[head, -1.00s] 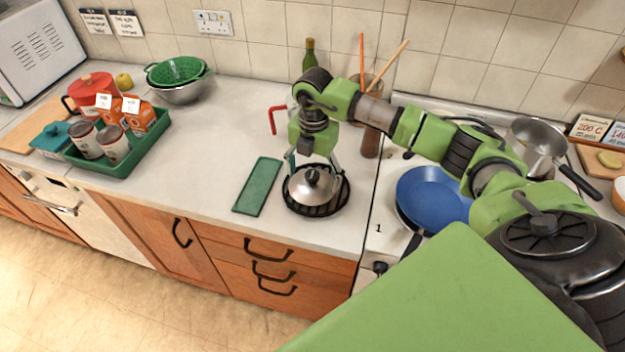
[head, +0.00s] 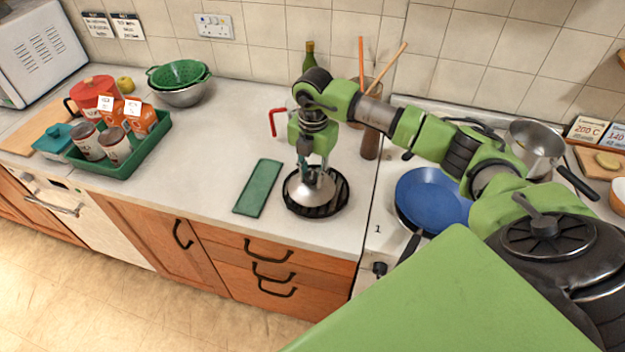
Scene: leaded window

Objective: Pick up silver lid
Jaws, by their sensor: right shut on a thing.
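The silver lid (head: 308,190) is a shiny dome resting on a round black ribbed trivet (head: 341,201) on the white counter. My right gripper (head: 313,166) points down over the lid and is shut at its top; the fingers hide the lid's knob. The lid still appears to sit on the trivet. My left gripper is not in view.
A green strip-shaped mat (head: 258,187) lies just left of the trivet. A blue pan (head: 433,196) and a steel saucepan (head: 533,150) stand on the right. A green tray (head: 150,150) with cans and cartons is at left. The counter between tray and mat is clear.

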